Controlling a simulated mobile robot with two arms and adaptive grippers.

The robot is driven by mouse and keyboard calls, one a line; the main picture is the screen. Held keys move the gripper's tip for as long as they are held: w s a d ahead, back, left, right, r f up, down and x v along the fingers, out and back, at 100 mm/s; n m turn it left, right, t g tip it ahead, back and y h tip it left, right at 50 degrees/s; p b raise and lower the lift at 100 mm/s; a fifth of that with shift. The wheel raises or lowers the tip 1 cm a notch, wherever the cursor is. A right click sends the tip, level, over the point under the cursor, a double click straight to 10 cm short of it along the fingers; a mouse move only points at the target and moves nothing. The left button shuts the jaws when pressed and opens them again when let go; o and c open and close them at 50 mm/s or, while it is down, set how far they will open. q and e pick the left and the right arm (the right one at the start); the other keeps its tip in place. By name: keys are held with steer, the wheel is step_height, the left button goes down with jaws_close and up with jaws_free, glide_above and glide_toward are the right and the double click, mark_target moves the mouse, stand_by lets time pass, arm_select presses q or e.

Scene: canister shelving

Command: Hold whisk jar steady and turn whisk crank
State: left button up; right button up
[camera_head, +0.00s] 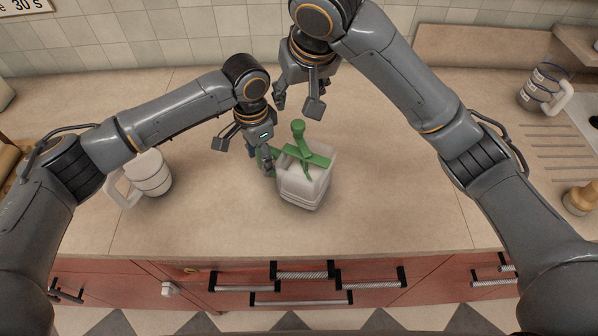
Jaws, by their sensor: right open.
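The whisk jar (303,190) stands upright on the counter near the middle, a white squarish vessel with green parts on top. The green whisk crank (298,128) has a knob rising at the jar's far side and an arm across the top. My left gripper (243,153) is open at the jar's left, one finger close beside it and in front of a green part. I cannot tell if it touches. My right gripper (298,104) is open and empty above and behind the crank, apart from the knob in the picture.
A white handled jug (150,174) stands at the left. Another handled jug (545,88) stands at the far right, and a yellowish object (581,198) is at the right edge. The counter (390,190) right of the jar is clear. Red drawers (410,280) line its front.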

arm_select(q)
step_height(320, 180, up, 12)
stand_by(0.6)
steer(key=o, duration=0.5)
stand_by(0.4)
step_height(320, 180, up, 8)
steer(key=p, duration=0.9)
steer(key=shift+p, duration=0.35)
arm_select(e)
step_height(320, 180, up, 10)
steer(key=shift+f, duration=0.15)
